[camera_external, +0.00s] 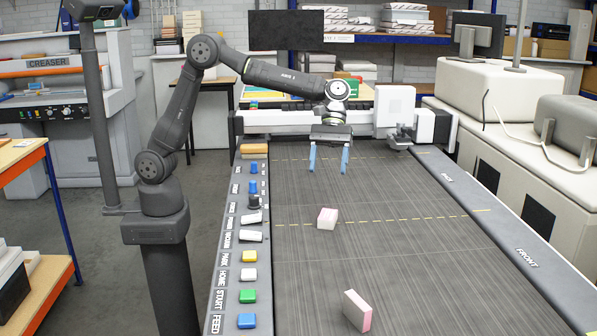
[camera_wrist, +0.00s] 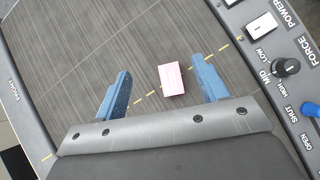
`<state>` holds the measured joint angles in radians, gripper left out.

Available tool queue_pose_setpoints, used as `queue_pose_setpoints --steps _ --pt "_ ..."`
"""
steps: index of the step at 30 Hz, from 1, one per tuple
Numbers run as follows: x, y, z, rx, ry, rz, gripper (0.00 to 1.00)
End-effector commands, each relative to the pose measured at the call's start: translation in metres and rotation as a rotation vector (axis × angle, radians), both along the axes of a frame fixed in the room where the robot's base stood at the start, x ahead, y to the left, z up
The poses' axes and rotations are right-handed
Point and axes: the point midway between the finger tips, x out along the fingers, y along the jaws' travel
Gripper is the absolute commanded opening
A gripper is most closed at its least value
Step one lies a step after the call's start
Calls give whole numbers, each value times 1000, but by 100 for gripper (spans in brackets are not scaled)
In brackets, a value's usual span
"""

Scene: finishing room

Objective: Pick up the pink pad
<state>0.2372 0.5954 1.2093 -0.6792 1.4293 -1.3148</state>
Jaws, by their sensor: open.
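A pink pad (camera_external: 327,218) with a pale side lies on the grey striped bed, on the yellow dashed line. In the wrist view the pink pad (camera_wrist: 171,79) lies between and beyond the blue fingertips, nearer the right finger. A second pink pad (camera_external: 357,311) with a white side stands nearer the camera on the bed; the wrist view does not show it. My gripper (camera_external: 329,158) hangs above the far part of the bed, open and empty, fingers pointing down. In the wrist view my gripper (camera_wrist: 160,88) shows both blue fingers spread wide.
A control strip (camera_external: 250,228) with coloured buttons and knobs runs along the bed's left edge. A white and black carriage on a rail (camera_external: 290,121) crosses the far end. The bed (camera_external: 400,270) is otherwise clear around the pads.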

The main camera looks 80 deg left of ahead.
Motion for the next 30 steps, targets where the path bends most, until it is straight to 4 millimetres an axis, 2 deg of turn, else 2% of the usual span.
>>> queue_pose_setpoints --steps 6,10,13,17,24,30 --pt "17 31 16 274 -70 -1 66" --pt "23 41 21 347 -90 11 66" --pt "23 41 15 365 -92 14 66" --pt "20 35 -7 366 -89 11 66" --pt "14 20 -58 364 -89 12 66" --pt "12 11 -88 363 -90 12 66"
